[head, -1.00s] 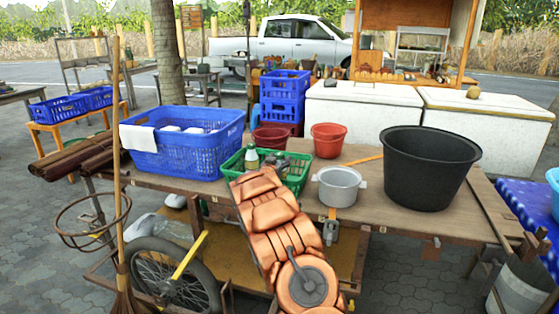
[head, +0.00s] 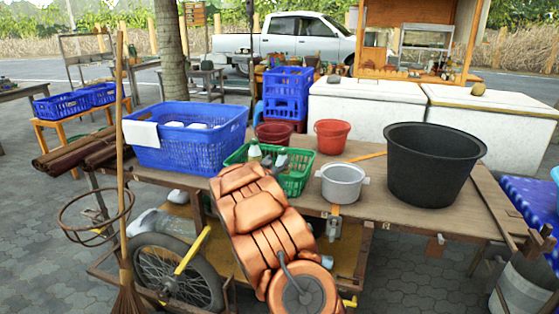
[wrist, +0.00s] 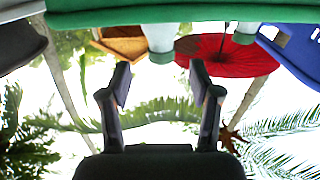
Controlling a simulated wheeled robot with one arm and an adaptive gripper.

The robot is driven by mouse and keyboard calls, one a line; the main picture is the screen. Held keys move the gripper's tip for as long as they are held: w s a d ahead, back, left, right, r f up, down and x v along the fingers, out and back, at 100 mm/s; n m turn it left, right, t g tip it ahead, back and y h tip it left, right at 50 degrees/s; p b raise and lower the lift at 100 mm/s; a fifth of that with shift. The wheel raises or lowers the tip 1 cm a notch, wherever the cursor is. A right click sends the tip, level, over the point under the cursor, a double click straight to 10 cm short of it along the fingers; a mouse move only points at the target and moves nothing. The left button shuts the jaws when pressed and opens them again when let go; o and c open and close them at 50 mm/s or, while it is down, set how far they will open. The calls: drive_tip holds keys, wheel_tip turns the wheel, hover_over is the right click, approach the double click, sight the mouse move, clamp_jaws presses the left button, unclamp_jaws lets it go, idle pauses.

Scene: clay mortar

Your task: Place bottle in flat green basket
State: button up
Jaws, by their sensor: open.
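The flat green basket (head: 297,181) stands on the wooden cart table, partly hidden by my arm. Two bottles with pale and green parts show in it: one at the left (head: 254,151), one to its right (head: 282,158). Their lower parts are hidden. In the wrist view, which looks upside down, the green basket rim (wrist: 150,15) spans the top edge, and two pale bottle ends (wrist: 160,45) (wrist: 245,32) project past it. My gripper (wrist: 160,80) is open and empty, apart from both bottles. My arm hides it in the head view.
A blue basket (head: 180,154) stands left of the green one. A silver pot (head: 342,184), a red bucket (head: 331,136) and a large black tub (head: 430,165) stand to the right. A broom handle (head: 121,150) rises at the left.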

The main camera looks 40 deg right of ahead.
drive_tip(key=shift+v, duration=2.5)
drive_tip(key=w+a+f+n+t+y, duration=0.2)
drive_tip(key=a+n+y, duration=0.5)
drive_tip(key=a, duration=1.1)
drive_tip(key=s+a+f+g+y, duration=0.2)
drive_tip(key=s+a+y, duration=0.6)
drive_tip(key=a, duration=0.7)
drive_tip(key=s+a+f+n+g+y, duration=0.15)
drive_tip(key=s+a, duration=0.25)
drive_tip(key=s, duration=0.5)
drive_tip(key=s+a+n+g, duration=0.25)
drive_tip(key=s+a, duration=0.25)
drive_tip(key=s, duration=0.5)
drive_tip(key=s+a+n+g+y, duration=0.1)
drive_tip(key=s+a+g, duration=0.25)
drive_tip(key=s, duration=0.55)
drive_tip(key=s+g+h, duration=0.1)
drive_tip(key=s+g, duration=0.2)
drive_tip(key=s, duration=0.8)
drive_tip(key=shift+s+n, duration=0.3)
drive_tip(key=shift+n, duration=0.1)
drive_tip(key=shift+a+r, duration=0.1)
drive_tip(key=shift+a, duration=0.05)
